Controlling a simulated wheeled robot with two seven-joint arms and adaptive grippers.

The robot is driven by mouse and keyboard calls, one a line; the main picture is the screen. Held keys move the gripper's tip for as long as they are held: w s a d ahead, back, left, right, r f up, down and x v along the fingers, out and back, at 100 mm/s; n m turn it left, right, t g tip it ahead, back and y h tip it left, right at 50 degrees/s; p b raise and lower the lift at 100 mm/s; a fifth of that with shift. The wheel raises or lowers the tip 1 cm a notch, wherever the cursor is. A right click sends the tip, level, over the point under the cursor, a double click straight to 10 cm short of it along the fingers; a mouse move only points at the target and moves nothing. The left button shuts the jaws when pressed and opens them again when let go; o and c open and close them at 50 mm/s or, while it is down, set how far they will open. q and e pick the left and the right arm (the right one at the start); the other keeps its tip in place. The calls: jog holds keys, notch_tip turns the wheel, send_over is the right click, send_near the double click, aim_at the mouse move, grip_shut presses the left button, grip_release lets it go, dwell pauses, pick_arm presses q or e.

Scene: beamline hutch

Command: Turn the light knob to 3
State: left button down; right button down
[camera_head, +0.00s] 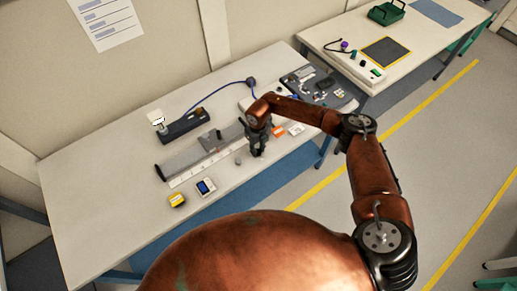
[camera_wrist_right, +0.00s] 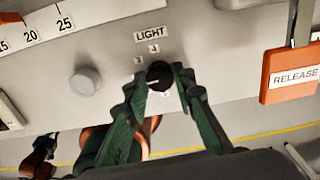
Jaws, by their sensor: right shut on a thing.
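The black light knob (camera_wrist_right: 159,76) sits on a pale table surface below a LIGHT label (camera_wrist_right: 150,34) in the right wrist view. Small number tags, a 3 (camera_wrist_right: 138,60) and a 4 (camera_wrist_right: 154,48), stand near its upper side; other tags are partly hidden by the fingers. A pale mark shows on the knob's left part, but its exact heading is hard to read. My right gripper (camera_wrist_right: 161,82) is shut on the knob, one green finger on each side. In the head view the right gripper (camera_head: 257,148) points down at the table's front part and hides the knob. My left gripper is out of view.
A grey round button (camera_wrist_right: 85,80) lies left of the knob. An orange RELEASE tag (camera_wrist_right: 292,75) is to its right.

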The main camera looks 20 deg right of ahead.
aim_at(258, 151)
jog(key=m+p, duration=0.1)
jog(key=m, duration=0.3)
jog(key=shift+w+r+m+p, duration=0.15)
jog(key=shift+r+m+p, duration=0.05)
jog(key=shift+m+p, duration=1.15)
jog(key=shift+m, duration=1.35)
jog(key=shift+f, duration=0.1)
jog(key=c, duration=1.9)
grip_release()
jog(key=shift+o, duration=1.4)
notch_tip(258, 151, up, 12)
jog(key=shift+f, duration=0.1)
